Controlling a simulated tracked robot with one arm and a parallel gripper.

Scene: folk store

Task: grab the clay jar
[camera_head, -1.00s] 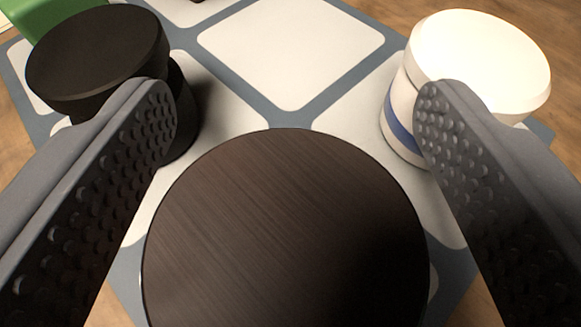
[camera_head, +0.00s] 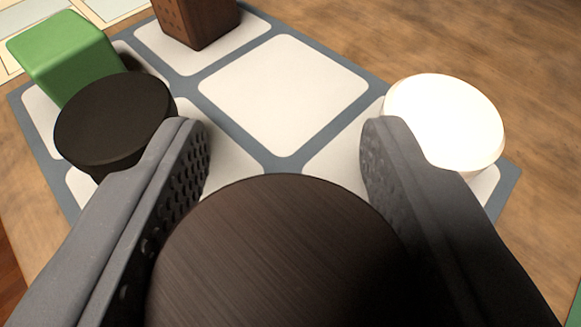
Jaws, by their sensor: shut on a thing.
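A round, dark brown, wood-grained top (camera_head: 285,255) fills the lower middle of the view, between my fingers. I take it to be the lid of the clay jar; its body is hidden beneath. My gripper (camera_head: 285,140) is shut on this jar, with one studded grey finger pressed along each side. The fingertips reach past the far edge of the lid.
A black round-topped jar (camera_head: 115,122) stands close beside the left finger, and a white-lidded jar (camera_head: 445,120) beside the right. A green block (camera_head: 68,55) and a brown wooden block (camera_head: 197,22) stand farther back. A bare white mat square (camera_head: 283,92) lies ahead.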

